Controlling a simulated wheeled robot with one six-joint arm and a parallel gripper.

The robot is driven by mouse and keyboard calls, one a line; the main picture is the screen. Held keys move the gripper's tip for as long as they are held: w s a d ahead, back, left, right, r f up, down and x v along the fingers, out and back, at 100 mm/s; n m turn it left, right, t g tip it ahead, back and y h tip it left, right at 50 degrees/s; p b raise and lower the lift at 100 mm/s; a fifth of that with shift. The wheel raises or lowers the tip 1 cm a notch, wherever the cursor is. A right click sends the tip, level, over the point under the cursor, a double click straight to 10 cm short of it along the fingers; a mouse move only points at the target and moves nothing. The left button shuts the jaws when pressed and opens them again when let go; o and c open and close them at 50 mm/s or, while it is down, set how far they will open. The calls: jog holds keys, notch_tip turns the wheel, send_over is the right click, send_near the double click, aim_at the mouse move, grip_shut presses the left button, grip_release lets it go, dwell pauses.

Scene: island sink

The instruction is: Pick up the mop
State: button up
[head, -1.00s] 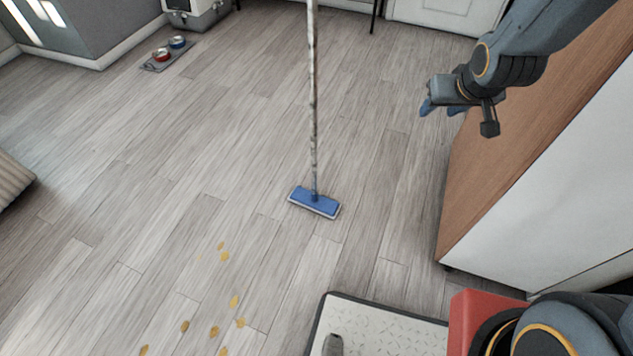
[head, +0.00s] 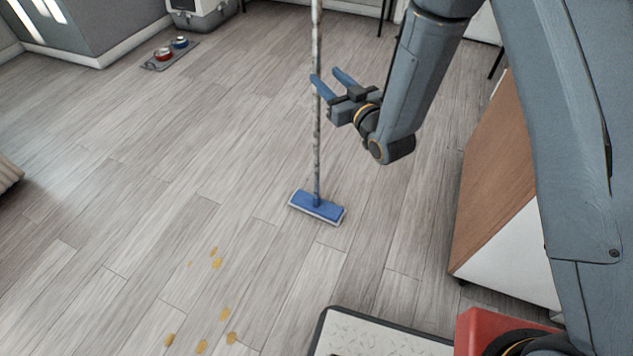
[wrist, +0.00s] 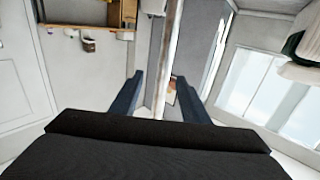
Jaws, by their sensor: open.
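The mop stands upright on the floor, with a blue flat head (head: 317,207) and a thin speckled pole (head: 316,150) that runs out of the top of the head view. My gripper (head: 331,82) is open at the pole, well above the mop head. In the wrist view the pole (wrist: 170,55) passes between the two blue fingers of my gripper (wrist: 160,95), a little nearer the middle than either finger. The fingers do not appear closed on it.
Yellowish spots (head: 214,262) lie on the wooden floor in front of the mop. A wood-sided cabinet (head: 492,180) stands to the right. A mat with red and blue bowls (head: 163,54) lies at the far left.

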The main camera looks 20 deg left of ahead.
aim_at(319, 72)
jog(key=x, duration=0.4)
jog(key=shift+s+a, duration=0.15)
jog(key=shift+a, duration=0.25)
jog(key=shift+w+a, duration=0.4)
jog(key=shift+w, duration=0.05)
jog(key=c, duration=0.9)
jog(key=shift+r, duration=0.1)
grip_shut()
jog(key=shift+r, duration=0.1)
